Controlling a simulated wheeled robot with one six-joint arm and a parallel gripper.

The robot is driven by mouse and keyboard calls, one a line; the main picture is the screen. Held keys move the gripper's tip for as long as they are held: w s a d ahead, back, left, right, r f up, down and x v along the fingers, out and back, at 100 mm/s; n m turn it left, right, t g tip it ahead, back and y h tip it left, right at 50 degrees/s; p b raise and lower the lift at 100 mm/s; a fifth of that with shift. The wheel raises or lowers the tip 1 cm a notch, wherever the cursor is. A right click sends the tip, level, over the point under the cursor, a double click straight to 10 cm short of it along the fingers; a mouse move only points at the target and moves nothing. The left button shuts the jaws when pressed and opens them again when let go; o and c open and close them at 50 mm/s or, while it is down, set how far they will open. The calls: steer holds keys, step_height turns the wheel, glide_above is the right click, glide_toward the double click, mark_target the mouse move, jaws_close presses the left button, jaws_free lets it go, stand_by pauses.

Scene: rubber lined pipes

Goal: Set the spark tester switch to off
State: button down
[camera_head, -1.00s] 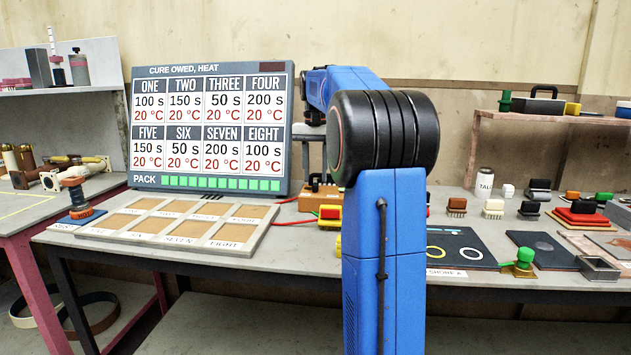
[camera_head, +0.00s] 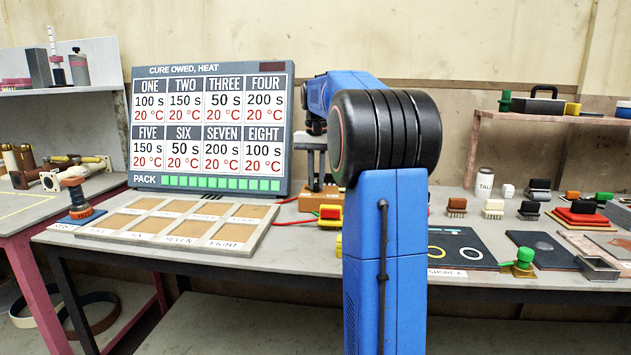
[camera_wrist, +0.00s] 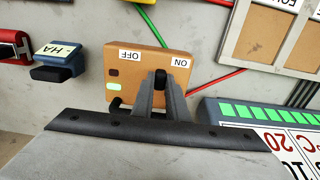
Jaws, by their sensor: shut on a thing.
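The spark tester is an orange-brown box (camera_wrist: 125,75) on the bench, with an OFF label on its left and an ON label on its right in the wrist view. A green lamp is lit on it, beside a dark red one. My gripper (camera_wrist: 160,84) is shut on the black switch knob (camera_wrist: 160,77), which sits between the labels, a little nearer ON. The fingers hide the lower part of the switch.
A red and yellow block (camera_head: 330,213) stands just in front of the box. Red and green cables (camera_wrist: 218,80) run beside it. The cure display (camera_head: 210,130) and the framed tray (camera_head: 250,238) lie to the left. A blue block (camera_wrist: 60,60) is close by.

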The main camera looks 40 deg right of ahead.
mark_target(327, 192)
steer(key=shift+s+d, duration=1.05)
steer(key=shift+s, duration=0.1)
steer(key=c, duration=1.7)
jaws_free()
step_height(327, 192, up, 17)
steer(key=shift+r, duration=0.2)
